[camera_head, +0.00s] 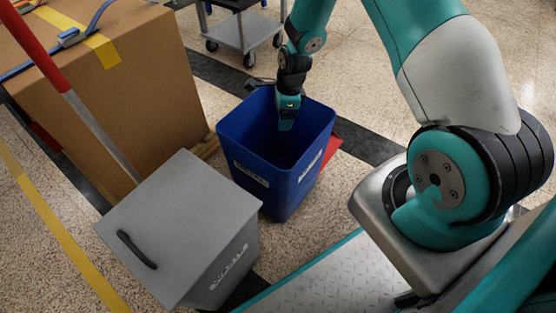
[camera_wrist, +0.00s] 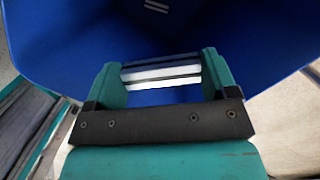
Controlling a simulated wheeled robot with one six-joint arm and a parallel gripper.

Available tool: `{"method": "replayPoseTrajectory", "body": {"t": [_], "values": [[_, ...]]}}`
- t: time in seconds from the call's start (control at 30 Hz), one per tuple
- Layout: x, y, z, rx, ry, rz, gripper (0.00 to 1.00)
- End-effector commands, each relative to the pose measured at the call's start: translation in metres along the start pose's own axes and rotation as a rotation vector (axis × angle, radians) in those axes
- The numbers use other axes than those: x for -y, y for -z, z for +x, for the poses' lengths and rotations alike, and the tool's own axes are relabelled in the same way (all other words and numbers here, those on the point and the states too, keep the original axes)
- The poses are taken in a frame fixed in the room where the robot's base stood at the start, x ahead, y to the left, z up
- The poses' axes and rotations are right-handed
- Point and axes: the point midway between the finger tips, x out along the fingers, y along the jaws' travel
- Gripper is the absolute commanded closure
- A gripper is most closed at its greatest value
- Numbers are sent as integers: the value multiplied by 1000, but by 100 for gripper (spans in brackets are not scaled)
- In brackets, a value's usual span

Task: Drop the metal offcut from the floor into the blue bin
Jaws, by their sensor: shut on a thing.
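The blue bin (camera_head: 262,158) stands open on the floor at the middle of the head view. My gripper (camera_head: 288,118) reaches down over its mouth, near the far rim. In the wrist view my gripper (camera_wrist: 162,75) is shut on the metal offcut (camera_wrist: 162,72), a shiny silver bar lying across between the two teal fingers. The blue bin's inner wall (camera_wrist: 60,50) fills the background behind it. The offcut cannot be made out in the head view. The bin's floor is mostly dark or hidden there.
A grey lidded bin (camera_head: 185,225) stands just left of the blue bin. A large cardboard box (camera_head: 130,100) is behind it, with a red and silver pole (camera_head: 75,100) in front. A grey cart (camera_head: 240,32) stands at the back. A red thing (camera_head: 332,148) lies by the blue bin's right side.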

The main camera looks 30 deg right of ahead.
Motion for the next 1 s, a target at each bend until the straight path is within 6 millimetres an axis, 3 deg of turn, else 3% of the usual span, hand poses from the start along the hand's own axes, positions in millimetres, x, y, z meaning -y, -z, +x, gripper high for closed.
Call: {"method": "replayPoseTrajectory", "body": {"t": [0.07, 0.1, 0.2, 0.43, 0.57, 1.0], "values": [[0, 0, -1, 0, 0, 0, 44], [0, 0, -1, 0, 0, 0, 19], [0, 0, -1, 0, 0, 0, 0], [0, 0, -3, 0, 0, 0, 0], [0, -1, -16, 1, 2, 0, 0], [1, -1, -124, 1, 3, 0, 0]]}}
